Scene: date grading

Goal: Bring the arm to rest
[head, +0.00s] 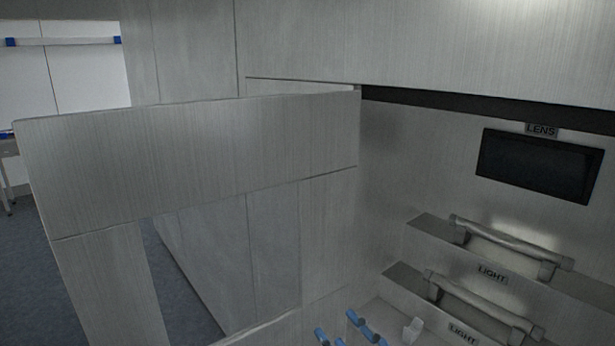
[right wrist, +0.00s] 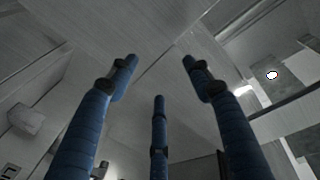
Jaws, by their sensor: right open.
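My right gripper (head: 345,328) shows only as blue fingertips at the bottom edge of the head view; its palm and arm are cut off. In the right wrist view its blue fingers (right wrist: 160,75) are spread apart with nothing between them. The fingers point toward plain brushed-metal surfaces, and no finger is seen touching anything. My left gripper is in neither view.
A metal machine cabinet fills the view, with a dark LENS window (head: 540,165) and two LIGHT bars (head: 505,248) at right. A metal panel (head: 190,160) stands at left. A small pale piece (head: 412,330) is beside the fingertips. Bare floor (head: 25,260) shows at far left.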

